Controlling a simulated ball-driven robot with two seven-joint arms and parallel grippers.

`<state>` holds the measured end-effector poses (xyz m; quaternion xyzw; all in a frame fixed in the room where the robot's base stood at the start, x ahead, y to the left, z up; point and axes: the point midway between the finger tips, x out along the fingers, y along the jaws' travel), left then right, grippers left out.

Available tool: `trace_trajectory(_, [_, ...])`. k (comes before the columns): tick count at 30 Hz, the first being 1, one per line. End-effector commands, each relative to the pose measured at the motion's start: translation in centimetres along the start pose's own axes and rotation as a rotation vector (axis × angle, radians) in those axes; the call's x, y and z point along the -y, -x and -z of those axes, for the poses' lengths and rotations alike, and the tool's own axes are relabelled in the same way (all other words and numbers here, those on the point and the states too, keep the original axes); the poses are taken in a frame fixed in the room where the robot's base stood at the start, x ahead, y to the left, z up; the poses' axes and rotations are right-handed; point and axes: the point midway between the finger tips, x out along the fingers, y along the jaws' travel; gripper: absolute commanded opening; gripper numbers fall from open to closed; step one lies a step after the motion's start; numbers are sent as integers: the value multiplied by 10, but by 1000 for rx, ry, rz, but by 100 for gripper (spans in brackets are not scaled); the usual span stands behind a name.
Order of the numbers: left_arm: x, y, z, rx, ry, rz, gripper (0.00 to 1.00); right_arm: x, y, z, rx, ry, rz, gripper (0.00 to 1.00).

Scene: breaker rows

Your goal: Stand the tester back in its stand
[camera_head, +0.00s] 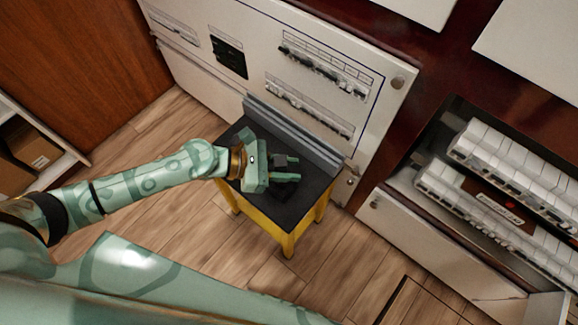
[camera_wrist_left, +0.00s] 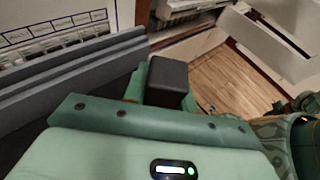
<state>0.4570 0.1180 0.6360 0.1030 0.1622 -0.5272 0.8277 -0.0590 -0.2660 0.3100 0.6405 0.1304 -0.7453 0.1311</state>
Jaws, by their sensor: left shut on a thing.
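My left gripper (camera_head: 286,168) reaches in from the left, low over the dark top of a small yellow-legged table (camera_head: 255,205). It is shut on a small black block, which I take to be the tester; in the left wrist view its end (camera_wrist_left: 167,76) stands out beyond the green gripper body. Its lower part is hidden by the gripper. A dark shape (camera_head: 281,188) lies just beside the fingers in the head view; I cannot tell whether it is the stand or part of the tester. My right gripper is not in view.
A grey stepped rail (camera_head: 300,134) runs along the table's back edge, close to the gripper, and shows in the left wrist view (camera_wrist_left: 75,80). Behind it stands a white breaker panel (camera_head: 204,20). An open cabinet with breaker rows (camera_head: 480,195) is at right. Wooden floor (camera_head: 330,255) is clear in front.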

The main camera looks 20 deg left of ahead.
Motion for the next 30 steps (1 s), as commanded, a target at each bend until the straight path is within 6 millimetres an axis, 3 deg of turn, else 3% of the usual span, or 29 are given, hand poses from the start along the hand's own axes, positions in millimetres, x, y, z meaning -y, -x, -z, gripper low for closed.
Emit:
trace_trajectory(9, [0,-1,3,0,-2,0,3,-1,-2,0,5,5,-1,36])
trace_trajectory(10, [0,-1,3,0,-3,-1,32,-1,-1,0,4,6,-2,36])
trace_trajectory(12, [0,-1,2,1,-3,-1,49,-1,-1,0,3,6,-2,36])
trace_trajectory(25, [-1,0,-1,2,-4,-1,49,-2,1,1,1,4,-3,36])
trace_trajectory(30, [0,23,0,-1,-2,-1,49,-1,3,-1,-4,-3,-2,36])
